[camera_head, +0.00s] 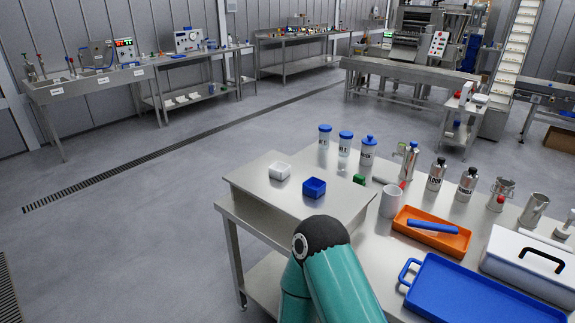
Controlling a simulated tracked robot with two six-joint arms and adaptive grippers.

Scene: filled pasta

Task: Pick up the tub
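The white tub (279,171) is at the left. The blue tub (314,187) is just right of it and closer to me, apart from it. I cannot tell which of them the task means. A teal link of my arm with a dark rounded joint rises from the bottom middle, in front of the raised top's near edge. Neither of my grippers shows in this view.
Blue-capped bottles (346,143) stand behind the tubs. A small green block (359,179) and a white mug (390,201) are to their right. An orange tray (432,243), a blue tray (480,295) and a white case (525,272) fill the right side. The raised top's left part is bare.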

